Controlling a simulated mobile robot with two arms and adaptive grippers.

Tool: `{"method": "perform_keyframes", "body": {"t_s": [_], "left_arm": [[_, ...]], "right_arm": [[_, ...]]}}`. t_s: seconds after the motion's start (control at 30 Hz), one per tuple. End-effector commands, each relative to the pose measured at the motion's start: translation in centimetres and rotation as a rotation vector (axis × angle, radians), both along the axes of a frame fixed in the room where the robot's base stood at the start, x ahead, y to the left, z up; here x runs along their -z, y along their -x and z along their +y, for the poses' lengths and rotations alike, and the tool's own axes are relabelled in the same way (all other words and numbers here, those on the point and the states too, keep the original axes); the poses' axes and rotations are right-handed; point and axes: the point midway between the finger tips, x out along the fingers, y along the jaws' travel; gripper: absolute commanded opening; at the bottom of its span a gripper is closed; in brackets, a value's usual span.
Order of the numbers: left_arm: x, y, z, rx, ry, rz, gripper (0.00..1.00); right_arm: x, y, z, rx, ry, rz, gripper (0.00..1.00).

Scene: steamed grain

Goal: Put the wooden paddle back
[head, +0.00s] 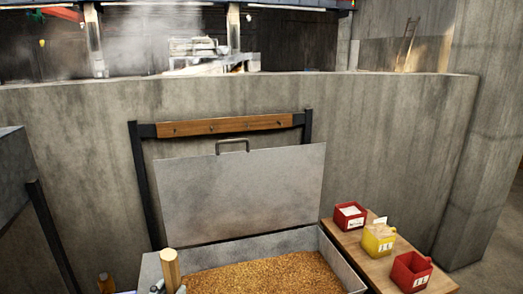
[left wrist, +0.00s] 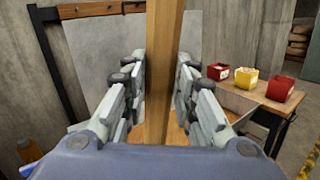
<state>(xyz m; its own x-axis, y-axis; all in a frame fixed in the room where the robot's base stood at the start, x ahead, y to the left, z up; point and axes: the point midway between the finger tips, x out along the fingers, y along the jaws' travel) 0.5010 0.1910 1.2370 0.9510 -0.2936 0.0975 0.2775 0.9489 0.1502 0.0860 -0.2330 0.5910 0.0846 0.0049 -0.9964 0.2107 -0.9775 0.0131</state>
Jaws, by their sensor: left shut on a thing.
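The wooden paddle (head: 170,268) stands near upright at the bottom of the head view, by the left end of the grain box; only its upper end shows there. In the left wrist view its shaft (left wrist: 164,50) runs up between my fingers, and its lower part is hidden. My left gripper (left wrist: 160,85) is shut on the shaft. In the head view only its fingertips show at the bottom edge. A wooden rail with several pegs (head: 225,125) is fixed between two dark posts at the concrete wall. My right gripper is not in view.
A metal box (head: 345,267) holds golden grain (head: 265,275). Its grey lid (head: 240,190) stands upright behind it. A wooden table (head: 430,276) at the right bears red bins (head: 349,218) and a yellow bin (head: 378,242). An orange object (head: 106,284) is at lower left.

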Motion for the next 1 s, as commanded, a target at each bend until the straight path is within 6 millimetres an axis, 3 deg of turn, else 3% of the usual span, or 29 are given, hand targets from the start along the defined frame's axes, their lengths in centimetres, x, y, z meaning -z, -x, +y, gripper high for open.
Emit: {"method": "perform_keyframes", "body": {"t_s": [0.2, 0.5, 0.83, 1.0], "left_arm": [[1.9, 5.2, -0.1, -0.126, 0.003, 0.006, 0.00], [3.4, 9.7, 0.0, -0.243, -0.001, 0.001, 0.00], [4.3, 12.1, 0.0, -0.303, -0.002, 0.000, 0.00], [4.0, 11.9, -0.1, -0.297, 0.000, -0.011, 0.00]], "right_arm": [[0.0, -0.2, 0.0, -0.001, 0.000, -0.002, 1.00], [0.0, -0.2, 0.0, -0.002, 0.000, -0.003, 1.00], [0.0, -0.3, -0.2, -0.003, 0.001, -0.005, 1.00], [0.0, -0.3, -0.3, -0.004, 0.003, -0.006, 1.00]]}}
